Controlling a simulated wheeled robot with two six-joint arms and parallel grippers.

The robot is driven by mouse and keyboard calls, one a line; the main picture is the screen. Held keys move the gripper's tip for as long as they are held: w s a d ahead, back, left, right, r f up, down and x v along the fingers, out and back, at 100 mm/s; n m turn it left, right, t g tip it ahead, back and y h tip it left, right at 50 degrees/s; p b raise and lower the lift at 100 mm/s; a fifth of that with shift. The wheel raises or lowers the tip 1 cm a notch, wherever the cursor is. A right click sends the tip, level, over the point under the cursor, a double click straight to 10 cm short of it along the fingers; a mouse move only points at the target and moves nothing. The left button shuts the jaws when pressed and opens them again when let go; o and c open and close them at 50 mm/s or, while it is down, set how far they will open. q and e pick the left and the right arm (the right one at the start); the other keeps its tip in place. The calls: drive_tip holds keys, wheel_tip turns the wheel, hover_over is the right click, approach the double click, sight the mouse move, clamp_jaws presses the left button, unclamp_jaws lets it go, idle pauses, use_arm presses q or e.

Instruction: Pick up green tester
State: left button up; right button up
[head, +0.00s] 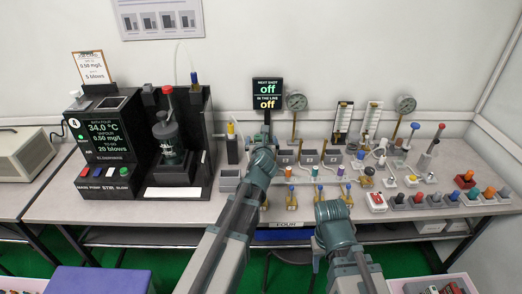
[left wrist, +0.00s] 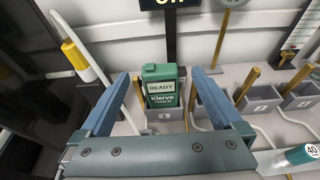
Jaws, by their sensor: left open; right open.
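The green tester (left wrist: 160,88) stands upright in the left wrist view, with a pale READY screen and a lettered label on its front. My left gripper (left wrist: 159,76) is open, with one blue finger on each side of the tester and a visible gap to each. Nothing shows the fingers touching it.
Behind the tester stands a black sign (head: 267,94) reading off. Grey bins (head: 309,157) with brass posts are close on the right. A white tube with a yellow collar (left wrist: 74,52) is at the left. A black machine (head: 102,140) fills the table's left part.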

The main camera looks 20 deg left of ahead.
sight(261, 135)
use_arm(q)
drive_tip(key=x, duration=0.3)
drive_tip(key=shift+w+a+b, duration=0.1)
drive_tip(key=shift+w+b, duration=0.1)
drive_tip(key=shift+b, duration=0.15)
drive_tip(key=shift+s, duration=0.15)
clamp_jaws()
